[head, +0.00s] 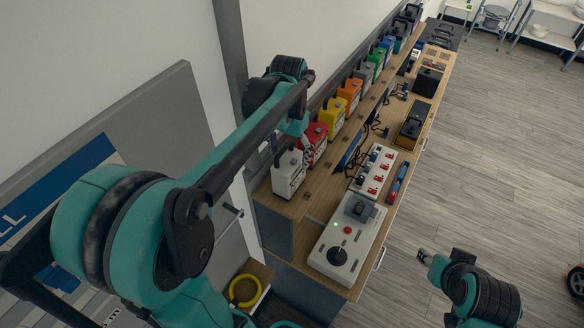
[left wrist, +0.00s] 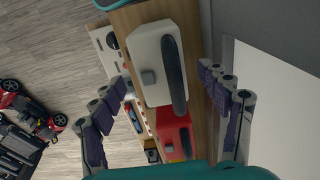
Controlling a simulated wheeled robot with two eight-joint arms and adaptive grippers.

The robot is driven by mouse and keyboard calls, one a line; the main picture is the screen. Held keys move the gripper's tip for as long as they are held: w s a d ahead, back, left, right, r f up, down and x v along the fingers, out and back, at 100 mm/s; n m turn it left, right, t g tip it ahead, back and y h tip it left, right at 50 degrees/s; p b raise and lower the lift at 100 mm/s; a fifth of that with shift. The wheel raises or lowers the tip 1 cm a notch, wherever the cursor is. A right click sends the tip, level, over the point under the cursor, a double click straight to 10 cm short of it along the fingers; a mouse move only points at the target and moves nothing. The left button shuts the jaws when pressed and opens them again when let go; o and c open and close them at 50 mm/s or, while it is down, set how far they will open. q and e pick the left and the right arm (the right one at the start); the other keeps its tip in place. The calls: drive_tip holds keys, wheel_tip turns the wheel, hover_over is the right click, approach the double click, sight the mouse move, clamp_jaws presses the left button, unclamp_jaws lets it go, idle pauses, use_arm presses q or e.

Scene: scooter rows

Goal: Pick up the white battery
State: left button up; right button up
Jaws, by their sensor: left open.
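The white battery (head: 289,175) stands upright on the near end of the wooden bench, first in a row of coloured batteries. In the left wrist view the white battery (left wrist: 151,60) shows from above, with a dark handle along its top. My left gripper (head: 292,138) is over the near end of the row, close to the white and red batteries. In the left wrist view my left gripper (left wrist: 166,90) is open, its fingers apart on either side of the white battery and not closed on it. My right gripper (head: 424,258) is low beside the bench, away from the batteries; its jaws are too small to judge.
A red battery (head: 314,141) stands right behind the white one, then a yellow battery (head: 332,117) and several others. A grey control box (head: 347,240) and a red-switched strip (head: 373,170) lie on the bench front. A wall runs close behind the row.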

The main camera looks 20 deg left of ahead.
use_arm(q)
wheel_tip(320, 180, down, 6)
drive_tip(key=shift+f+p, duration=0.2)
drive_tip(key=shift+p, duration=0.1)
drive_tip(key=shift+c, duration=1.3)
drive_tip(key=shift+r, duration=0.1)
clamp_jaws()
